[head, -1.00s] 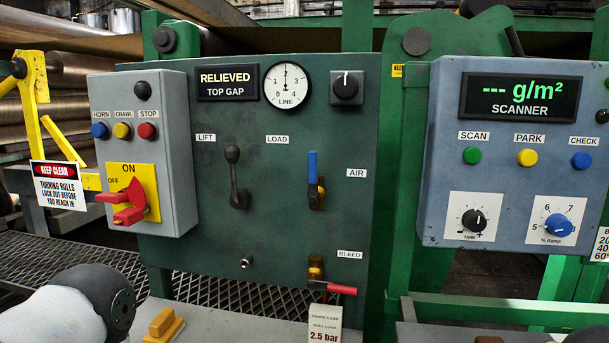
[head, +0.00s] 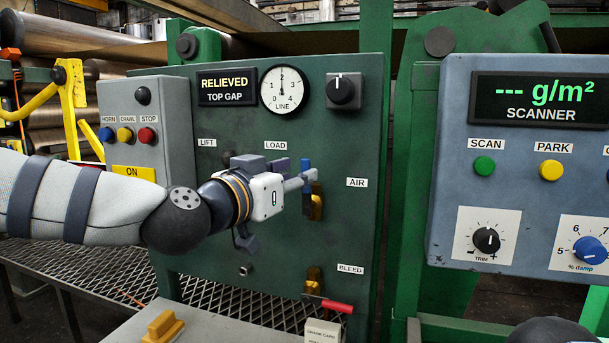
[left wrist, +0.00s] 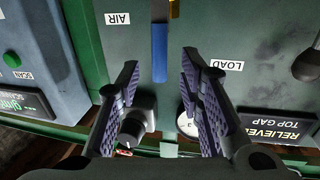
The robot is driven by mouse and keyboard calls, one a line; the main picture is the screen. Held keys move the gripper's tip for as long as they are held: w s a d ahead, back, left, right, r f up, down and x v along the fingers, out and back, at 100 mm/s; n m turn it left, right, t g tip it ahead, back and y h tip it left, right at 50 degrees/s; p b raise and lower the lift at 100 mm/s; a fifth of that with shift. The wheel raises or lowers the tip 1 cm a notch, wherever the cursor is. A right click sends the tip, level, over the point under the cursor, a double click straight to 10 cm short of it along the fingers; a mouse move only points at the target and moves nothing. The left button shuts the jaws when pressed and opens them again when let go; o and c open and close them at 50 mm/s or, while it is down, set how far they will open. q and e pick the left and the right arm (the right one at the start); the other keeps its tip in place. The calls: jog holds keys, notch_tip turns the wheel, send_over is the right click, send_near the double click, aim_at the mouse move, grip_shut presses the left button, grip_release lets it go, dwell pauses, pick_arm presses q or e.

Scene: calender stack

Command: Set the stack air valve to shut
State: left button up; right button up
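The stack air valve has a blue lever (head: 306,167) standing upright above its brass body (head: 316,208), left of the AIR label (head: 357,182) on the green panel. My left gripper (head: 299,180) is in front of the panel at the lever. In the left wrist view the left gripper (left wrist: 160,62) is open, with one finger on each side of the blue lever (left wrist: 160,52). Gaps show between the lever and both fingers there. The left gripper and arm hide the load lever in the head view.
The bleed valve (head: 328,304) with its red handle is below the air valve. A round gauge (head: 284,91) and a black knob (head: 343,91) are above. The grey switch box (head: 115,105) is behind my left arm; the blue scanner box (head: 450,170) is to the right.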

aim_at(303, 170)
pick_arm(q)
jog(key=x, duration=0.4)
jog(key=shift+w+d, duration=0.15)
grip_shut()
pick_arm(e)
jog(key=shift+s+f, duration=0.3)
jog(key=shift+f, duration=0.05)
jog(key=shift+s, duration=0.1)
